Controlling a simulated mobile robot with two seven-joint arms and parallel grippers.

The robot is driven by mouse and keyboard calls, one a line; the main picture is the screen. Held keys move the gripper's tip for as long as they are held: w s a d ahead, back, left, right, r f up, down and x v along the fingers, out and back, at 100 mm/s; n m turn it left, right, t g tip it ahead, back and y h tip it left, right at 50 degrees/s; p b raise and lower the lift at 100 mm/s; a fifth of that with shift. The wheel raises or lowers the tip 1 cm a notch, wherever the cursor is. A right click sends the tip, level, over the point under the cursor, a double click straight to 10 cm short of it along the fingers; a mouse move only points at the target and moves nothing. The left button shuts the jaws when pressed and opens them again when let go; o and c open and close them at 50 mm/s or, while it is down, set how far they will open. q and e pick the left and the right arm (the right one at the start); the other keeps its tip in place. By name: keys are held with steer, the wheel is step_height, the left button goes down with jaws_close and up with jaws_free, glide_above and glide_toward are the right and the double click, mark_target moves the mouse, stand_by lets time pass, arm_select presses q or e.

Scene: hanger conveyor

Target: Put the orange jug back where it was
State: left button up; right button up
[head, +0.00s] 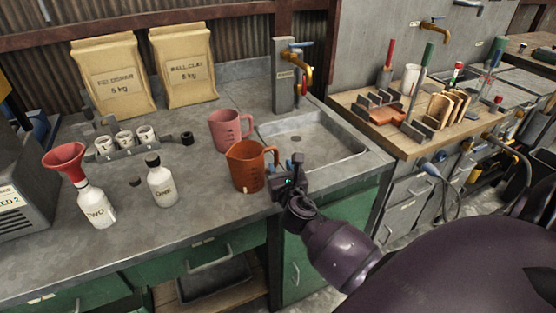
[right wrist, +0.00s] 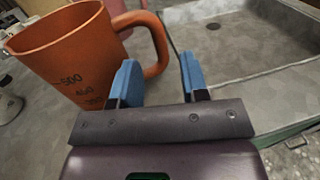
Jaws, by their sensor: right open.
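The orange jug (head: 246,168) stands upright on the grey counter, just left of the sink, with its handle toward the right. In the right wrist view the jug (right wrist: 78,62) fills the upper left, with dark volume marks and its handle near the fingers. My right gripper (head: 285,163) is at the handle side of the jug. Its blue fingers (right wrist: 158,75) are apart, and the handle's lower part lies just beyond the left finger; I cannot tell whether they touch. A pink jug (head: 229,130) stands directly behind the orange one. My left gripper is not in view.
The sink (head: 318,143) with a tap (head: 300,65) is right of the jugs. A white bottle (head: 161,182), a bottle with a red funnel (head: 95,205) and a rack of small cups (head: 125,145) stand left. Two paper sacks (head: 187,70) stand behind. The front counter is clear.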

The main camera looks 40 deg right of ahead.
steer(key=s+a+f+m+g+y, duration=0.1)
steer(key=s+a+f+m, duration=0.3)
steer(key=s+m, duration=0.4)
steer(key=s+a+f+m+g+y, duration=0.2)
steer(key=s+a+f+m+y, duration=0.2)
steer(key=s+f+m, duration=0.3)
steer(key=s+a+f+m+g+y, duration=0.2)
steer(key=s+a+f+m, duration=0.2)
steer(key=s+m, duration=0.5)
step_height(320, 180, down, 2)
steer(key=m, duration=0.6)
steer(key=shift+a, duration=0.2)
steer(key=shift+f, duration=0.1)
